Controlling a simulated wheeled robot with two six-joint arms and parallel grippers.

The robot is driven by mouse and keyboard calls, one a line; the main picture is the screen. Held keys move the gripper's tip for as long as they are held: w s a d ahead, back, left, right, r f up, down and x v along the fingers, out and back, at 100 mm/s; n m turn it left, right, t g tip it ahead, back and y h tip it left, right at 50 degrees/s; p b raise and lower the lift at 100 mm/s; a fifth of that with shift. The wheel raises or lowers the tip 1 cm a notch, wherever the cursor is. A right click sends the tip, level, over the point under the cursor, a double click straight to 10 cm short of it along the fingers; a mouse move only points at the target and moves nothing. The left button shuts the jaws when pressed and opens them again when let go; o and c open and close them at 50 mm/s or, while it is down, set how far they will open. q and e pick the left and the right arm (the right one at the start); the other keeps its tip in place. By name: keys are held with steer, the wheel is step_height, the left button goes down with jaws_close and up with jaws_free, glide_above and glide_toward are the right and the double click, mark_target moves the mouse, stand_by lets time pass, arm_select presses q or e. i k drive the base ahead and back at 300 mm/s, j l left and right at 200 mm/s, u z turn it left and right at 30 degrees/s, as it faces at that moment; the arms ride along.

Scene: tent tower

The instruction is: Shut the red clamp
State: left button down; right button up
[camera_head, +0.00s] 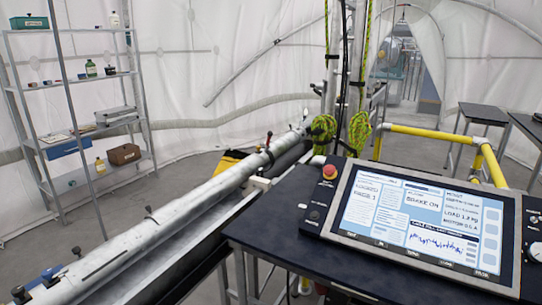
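Several small clamps with levers sit along a long white tube (185,192) that runs from the bottom left up to the middle. One near the tube's far end, a dark clamp lever with a reddish tip (269,135), stands upright; another small reddish part (305,113) shows farther up. Both are too small to tell whether they are open or shut, or which is the red clamp. A blue-tipped clamp (50,275) is at the near left end, with a dark clamp (150,212) farther along. Neither of my grippers is in view.
A dark table (270,228) with a screen console (425,218) and a red button (329,171) fills the right front. A metal shelf (75,80) stands left. Yellow rails (430,133) and coiled green rope (359,130) are beyond. Floor shows between shelf and tube.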

mark_target(270, 133)
steer(key=i+z, duration=0.45)
steer(key=i+j+z, duration=0.4)
steer(key=i, duration=0.25)
steer(key=l, duration=0.1)
